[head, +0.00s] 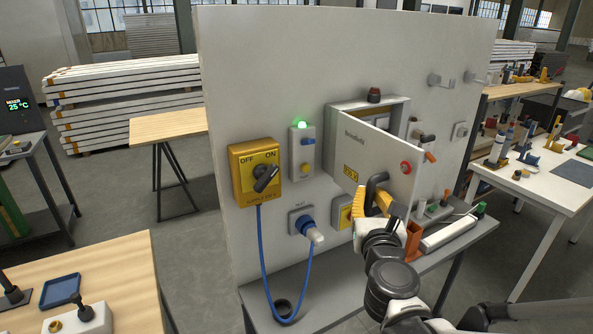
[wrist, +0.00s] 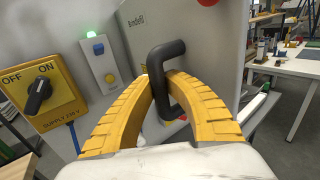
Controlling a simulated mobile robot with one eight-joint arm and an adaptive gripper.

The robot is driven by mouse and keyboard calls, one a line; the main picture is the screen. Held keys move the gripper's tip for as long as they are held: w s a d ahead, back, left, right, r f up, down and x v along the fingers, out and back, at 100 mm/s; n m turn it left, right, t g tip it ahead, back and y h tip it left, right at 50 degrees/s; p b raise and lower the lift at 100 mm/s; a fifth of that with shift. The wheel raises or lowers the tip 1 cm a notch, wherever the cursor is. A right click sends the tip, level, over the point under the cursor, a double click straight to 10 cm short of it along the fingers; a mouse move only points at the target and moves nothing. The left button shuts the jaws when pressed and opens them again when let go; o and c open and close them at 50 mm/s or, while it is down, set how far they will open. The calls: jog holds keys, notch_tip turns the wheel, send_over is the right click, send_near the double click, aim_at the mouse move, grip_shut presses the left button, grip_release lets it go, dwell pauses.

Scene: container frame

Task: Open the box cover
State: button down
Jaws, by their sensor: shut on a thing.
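The box cover (head: 376,146) is a light grey panel on the box (head: 368,104) mounted on the upright board. It stands ajar, swung out from the box with its left edge near the box and its right edge away from it. A gap shows above and to the right. A black bar handle (head: 374,181) sits low on the cover and also shows in the wrist view (wrist: 164,60). My gripper (head: 372,191) has yellow fingers closed around this handle. In the wrist view my gripper (wrist: 167,86) holds the handle from both sides. Most of the box's inside is hidden by the cover.
A yellow supply switch (head: 254,172) with a blue cable and a grey panel with a lit green lamp (head: 302,150) are left of the box. A grey shelf (head: 258,305) runs below, with a white bar-shaped item (head: 447,234) at its right. Open space lies before the cover.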

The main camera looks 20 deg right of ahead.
jog(key=shift+s+f, duration=0.1)
jog(key=c, duration=1.7)
grip_release()
jog(key=shift+c, duration=0.2)
jog(key=o, duration=0.4)
jog(key=shift+s, duration=0.25)
jog(key=shift+w, duration=0.1)
jog(key=shift+w, duration=0.1)
jog(key=v, duration=0.7)
jog(key=shift+s+a, duration=0.1)
jog(key=shift+s, duration=0.2)
